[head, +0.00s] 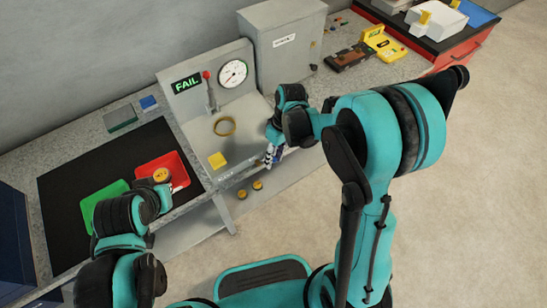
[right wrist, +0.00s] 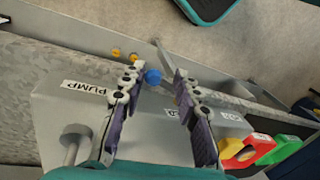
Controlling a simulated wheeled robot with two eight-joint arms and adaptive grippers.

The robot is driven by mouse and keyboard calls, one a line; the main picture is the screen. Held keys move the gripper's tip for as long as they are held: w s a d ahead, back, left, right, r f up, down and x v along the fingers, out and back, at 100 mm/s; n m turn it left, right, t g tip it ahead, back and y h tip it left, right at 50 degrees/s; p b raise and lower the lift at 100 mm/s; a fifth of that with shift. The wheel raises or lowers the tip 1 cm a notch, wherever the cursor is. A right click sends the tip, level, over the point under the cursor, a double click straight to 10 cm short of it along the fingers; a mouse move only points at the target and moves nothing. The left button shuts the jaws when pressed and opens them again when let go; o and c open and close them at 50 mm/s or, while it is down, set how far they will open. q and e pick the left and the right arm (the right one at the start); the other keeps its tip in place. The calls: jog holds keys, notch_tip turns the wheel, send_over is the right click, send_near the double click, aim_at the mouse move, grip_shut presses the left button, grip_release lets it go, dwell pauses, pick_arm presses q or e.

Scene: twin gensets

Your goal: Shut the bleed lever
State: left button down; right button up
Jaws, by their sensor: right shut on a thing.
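My right gripper (head: 270,155) is at the front edge of the grey test stand (head: 238,148), below and right of its gauge. In the right wrist view its fingers (right wrist: 158,88) are around a blue knob (right wrist: 153,76), which I take to be the end of the bleed lever. The knob sits against the left finger; the rest of the lever is hard to make out. A "PUMP" label (right wrist: 88,87) is left of the fingers, and a second label (right wrist: 176,115) is partly hidden.
Red (head: 176,163) and green (head: 98,203) trays lie on a black mat (head: 75,180). A grey cabinet (head: 285,50) stands behind. Floor at right is clear.

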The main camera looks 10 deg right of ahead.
jog(key=shift+w+a, duration=0.15)
jog(key=o, duration=1.2)
jog(key=shift+a, duration=0.1)
jog(key=v, duration=1.2)
jog(key=shift+w, duration=0.15)
